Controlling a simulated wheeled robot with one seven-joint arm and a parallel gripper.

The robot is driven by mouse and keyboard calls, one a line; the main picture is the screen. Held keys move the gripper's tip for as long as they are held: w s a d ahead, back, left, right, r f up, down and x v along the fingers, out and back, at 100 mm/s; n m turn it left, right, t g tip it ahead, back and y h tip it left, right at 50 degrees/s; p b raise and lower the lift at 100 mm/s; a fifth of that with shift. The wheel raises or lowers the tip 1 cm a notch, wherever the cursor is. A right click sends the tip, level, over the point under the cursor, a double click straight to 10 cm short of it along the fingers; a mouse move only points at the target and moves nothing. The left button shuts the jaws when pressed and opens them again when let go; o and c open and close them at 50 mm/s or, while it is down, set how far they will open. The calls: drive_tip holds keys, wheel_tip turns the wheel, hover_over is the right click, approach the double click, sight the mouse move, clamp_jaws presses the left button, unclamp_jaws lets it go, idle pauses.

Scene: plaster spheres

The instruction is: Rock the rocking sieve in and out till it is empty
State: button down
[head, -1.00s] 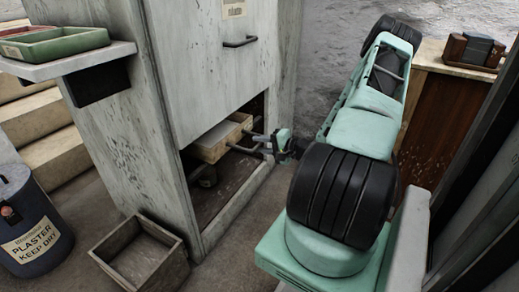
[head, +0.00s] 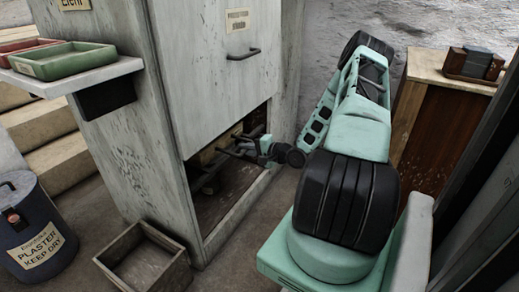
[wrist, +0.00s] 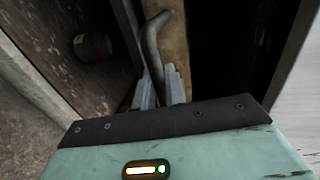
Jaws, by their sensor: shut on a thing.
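The rocking sieve (head: 207,154) is a wooden box frame set inside the low opening of the grey cabinet, mostly in shadow. Its dark metal handle comes out towards my arm. My gripper (head: 250,146) is shut on that handle at the mouth of the opening. In the wrist view the two grey fingers of my gripper (wrist: 160,92) close around the bent dark handle (wrist: 156,42), with the sieve's wooden front (wrist: 176,45) just beyond. The inside of the sieve is hidden, so I cannot tell what it holds.
An empty wooden crate (head: 126,238) stands on the floor before the cabinet (head: 150,130). A dark plaster drum (head: 38,212) is at left. A shelf holds a green tray (head: 62,60) and a red tray (head: 18,48). A wooden stand (head: 432,125) is at right.

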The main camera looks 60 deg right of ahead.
sight(225, 143)
drive_tip(key=x, duration=0.3)
drive_tip(key=r+p+x, duration=0.1)
drive_tip(key=x, duration=0.3)
drive_tip(key=shift+w+d+r, duration=0.1)
drive_tip(key=shift+w+r, duration=0.15)
drive_tip(key=c, duration=1.5)
unclamp_jaws()
drive_tip(key=shift+w, duration=0.1)
drive_tip(key=shift+c, duration=0.2)
drive_tip(key=p+v, duration=0.5)
drive_tip(key=v, duration=1.2)
drive_tip(key=shift+s+p, duration=0.25)
drive_tip(key=shift+p, duration=0.05)
